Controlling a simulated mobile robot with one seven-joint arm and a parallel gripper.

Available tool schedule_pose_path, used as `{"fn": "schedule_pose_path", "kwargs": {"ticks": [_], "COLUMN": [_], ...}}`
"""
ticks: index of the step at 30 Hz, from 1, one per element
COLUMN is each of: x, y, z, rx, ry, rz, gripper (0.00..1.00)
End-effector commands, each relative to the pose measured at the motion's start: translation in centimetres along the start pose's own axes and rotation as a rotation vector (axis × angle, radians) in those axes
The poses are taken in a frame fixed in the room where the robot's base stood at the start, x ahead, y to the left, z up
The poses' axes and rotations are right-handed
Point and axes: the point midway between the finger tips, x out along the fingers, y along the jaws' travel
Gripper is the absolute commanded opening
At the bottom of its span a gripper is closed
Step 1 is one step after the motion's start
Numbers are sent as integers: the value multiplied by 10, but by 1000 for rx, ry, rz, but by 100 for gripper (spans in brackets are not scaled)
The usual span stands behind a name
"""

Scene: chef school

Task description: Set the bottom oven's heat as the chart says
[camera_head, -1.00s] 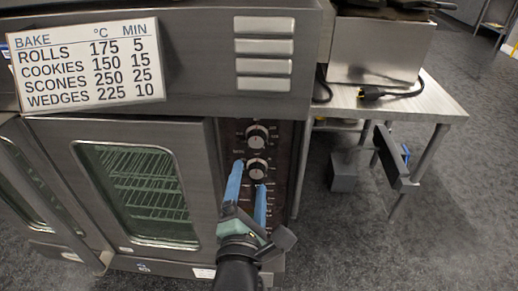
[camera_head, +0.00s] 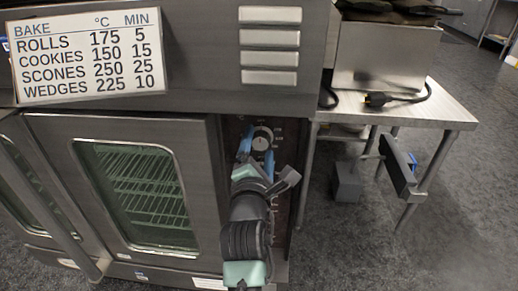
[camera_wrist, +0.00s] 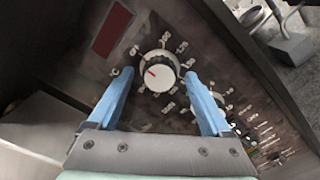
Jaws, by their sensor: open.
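The bake chart (camera_head: 88,55) is at upper left in the head view: rolls 175 °C 5 min, cookies 150/15, scones 250/25, wedges 225/10. Below it is an oven with a glass door (camera_head: 140,195) and a dark control panel at its right. A round knob (camera_head: 262,138) on the panel shows in the head view. In the wrist view a knob (camera_wrist: 159,71) has a pale face with a red mark pointing left, and a ring of small numbers. My gripper (camera_head: 257,151) is open, its blue fingertips either side of the knob (camera_wrist: 158,73); contact is unclear. My arm hides the lower panel.
A steel table (camera_head: 452,112) with a metal box (camera_head: 385,55) and a black plug (camera_head: 378,99) stands to the right. A dark grey bar-shaped object (camera_head: 397,165) is beside the table leg. Grey floor lies open at right.

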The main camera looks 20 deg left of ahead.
Motion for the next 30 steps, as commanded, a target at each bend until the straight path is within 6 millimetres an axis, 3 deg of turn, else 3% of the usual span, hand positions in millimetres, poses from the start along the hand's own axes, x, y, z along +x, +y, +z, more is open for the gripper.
{"fn": "schedule_pose_path", "kwargs": {"ticks": [5,6,19,30], "x": [0,0,0,0], "y": [0,0,0,1], "z": [0,0,0,0], "rx": [0,0,0,55], "ry": [0,0,0,1], "rz": [0,0,0,0], "gripper": [83,79,2,0]}}
